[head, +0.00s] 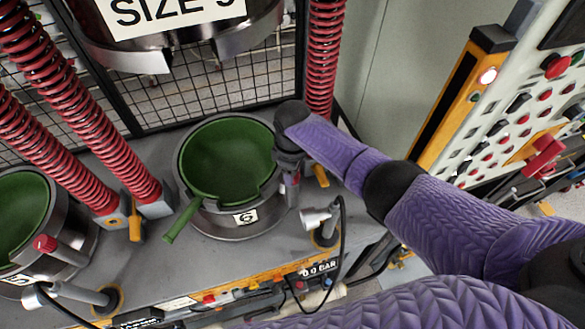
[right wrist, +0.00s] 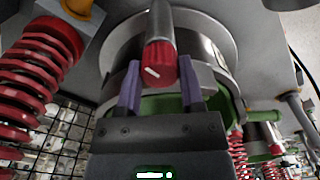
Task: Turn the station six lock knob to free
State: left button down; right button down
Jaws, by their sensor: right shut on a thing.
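The station six mould (head: 245,217) is a round grey pot with a green inside and a "6" label. Its lock knob (right wrist: 160,64) is red with a short white mark, on a grey shaft. In the right wrist view the knob sits between the two purple fingers of my right gripper (right wrist: 160,92), which is shut on it. In the head view my right gripper (head: 289,160) points down at the pot's right rim, and the wrist hides most of the knob. My left gripper is not in view.
A green handle (head: 182,220) sticks out at the pot's front left. Red springs (head: 95,130) stand to the left, beside a neighbouring pot with its own red knob (head: 45,243). A black-cabled nozzle (head: 318,217) is close at right. A control panel (head: 500,110) stands far right.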

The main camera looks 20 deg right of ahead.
dwell(0.5)
jog(key=shift+c, duration=1.1)
grip_release()
notch_tip(320, 180, up, 10)
jog(key=p, duration=0.2)
